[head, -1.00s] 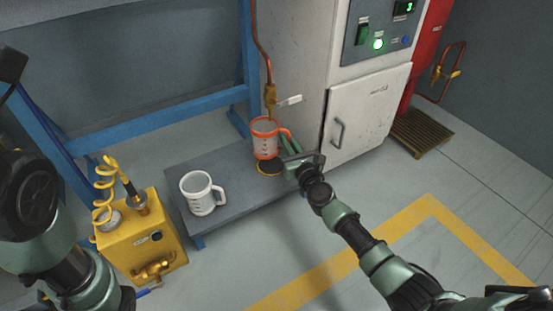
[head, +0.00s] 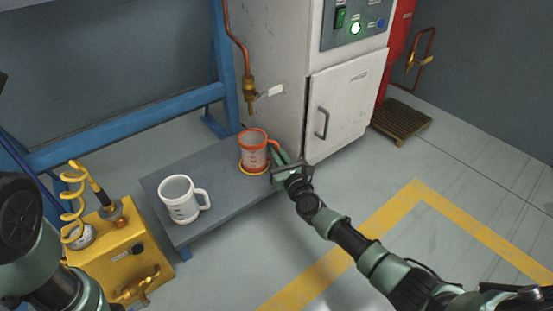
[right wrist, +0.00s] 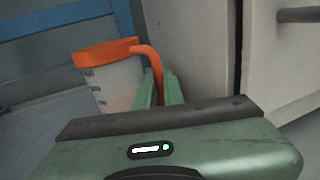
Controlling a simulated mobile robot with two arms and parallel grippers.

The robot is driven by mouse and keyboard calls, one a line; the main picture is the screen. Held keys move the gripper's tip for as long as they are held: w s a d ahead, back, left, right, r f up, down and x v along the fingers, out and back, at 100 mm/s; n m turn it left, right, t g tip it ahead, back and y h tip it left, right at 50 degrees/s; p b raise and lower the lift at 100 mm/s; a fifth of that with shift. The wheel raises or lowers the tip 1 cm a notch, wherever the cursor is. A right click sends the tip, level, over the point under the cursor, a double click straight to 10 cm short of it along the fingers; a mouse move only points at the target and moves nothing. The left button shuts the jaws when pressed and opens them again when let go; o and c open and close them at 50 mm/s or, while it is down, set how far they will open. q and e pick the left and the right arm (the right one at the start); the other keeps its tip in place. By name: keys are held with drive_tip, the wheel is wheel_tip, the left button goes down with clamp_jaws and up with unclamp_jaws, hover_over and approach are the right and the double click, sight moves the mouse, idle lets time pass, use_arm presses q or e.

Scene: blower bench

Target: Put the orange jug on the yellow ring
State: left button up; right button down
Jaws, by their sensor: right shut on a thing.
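The orange jug (head: 253,150), clear-sided with an orange rim, base band and handle, stands upright over the yellow ring (head: 255,172) on the low grey bench. The ring's front edge shows just under the jug's base. Whether the base touches the bench is hard to tell. My right gripper (head: 278,155) is shut on the jug's handle from the right. In the right wrist view the jug (right wrist: 112,82) is at the left, its handle running down to the green fingers (right wrist: 160,90). The jug's base is hidden there. My left arm shows at the lower left, its gripper out of view.
A white mug (head: 181,200) stands on the grey bench (head: 212,160) left of the jug. A copper pipe with a brass tap (head: 250,90) hangs above and behind the jug. A white cabinet (head: 345,105) stands close behind. A yellow box (head: 120,250) is at the lower left.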

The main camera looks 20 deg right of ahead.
drive_tip(key=shift+r, duration=0.15)
drive_tip(key=c, duration=1.8)
unclamp_jaws()
drive_tip(key=shift+o, duration=1.4)
drive_tip(key=shift+s+p, duration=0.35)
drive_tip(key=s+p, duration=0.3)
drive_tip(key=s, duration=0.8)
drive_tip(key=shift+s+d+p, duration=0.15)
drive_tip(key=shift+d+p, duration=0.15)
drive_tip(key=shift+d, duration=0.15)
